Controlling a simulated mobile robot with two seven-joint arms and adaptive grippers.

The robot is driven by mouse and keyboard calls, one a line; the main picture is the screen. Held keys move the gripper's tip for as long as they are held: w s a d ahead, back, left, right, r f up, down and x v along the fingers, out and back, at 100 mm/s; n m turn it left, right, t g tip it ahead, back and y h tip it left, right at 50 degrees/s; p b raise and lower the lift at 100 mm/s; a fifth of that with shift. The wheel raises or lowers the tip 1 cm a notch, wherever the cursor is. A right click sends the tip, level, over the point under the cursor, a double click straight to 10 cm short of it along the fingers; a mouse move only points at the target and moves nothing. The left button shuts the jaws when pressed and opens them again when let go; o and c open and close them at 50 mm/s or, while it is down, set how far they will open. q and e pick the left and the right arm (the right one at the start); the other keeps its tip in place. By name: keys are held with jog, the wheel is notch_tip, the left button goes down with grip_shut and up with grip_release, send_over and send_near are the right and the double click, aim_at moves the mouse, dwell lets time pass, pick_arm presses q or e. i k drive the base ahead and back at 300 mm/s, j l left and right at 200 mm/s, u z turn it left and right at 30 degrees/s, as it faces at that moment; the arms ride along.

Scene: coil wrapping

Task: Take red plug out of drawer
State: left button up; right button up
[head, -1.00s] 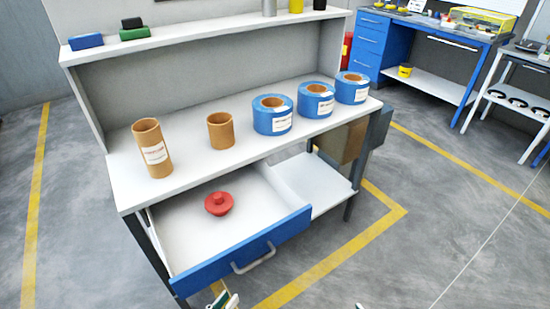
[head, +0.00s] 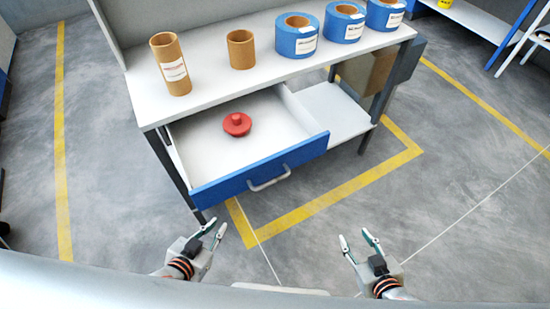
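The red plug (head: 237,124) is a round red piece with a knob on top. It sits in the open drawer (head: 205,158), toward the back, in the head view. The drawer has a white inside and a blue front with a grey handle. My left gripper (head: 213,232) is in front of and below the drawer front, open and empty. My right gripper (head: 358,240) is to the right, in front of the workbench, also open and empty. Both are well apart from the plug.
The white workbench (head: 215,83) carries a tall brown tube (head: 170,65), a shorter brown tube (head: 241,50) and blue coils (head: 296,36) above the drawer. A white lower shelf (head: 335,112) lies right of the drawer. The floor in front is clear, with yellow lines.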

aim_at(237, 125)
jog(key=j+z, duration=0.3)
jog(key=j, duration=0.4)
jog(key=k+j+z, duration=0.1)
jog(key=j+z, duration=0.2)
jog(key=j, duration=0.35)
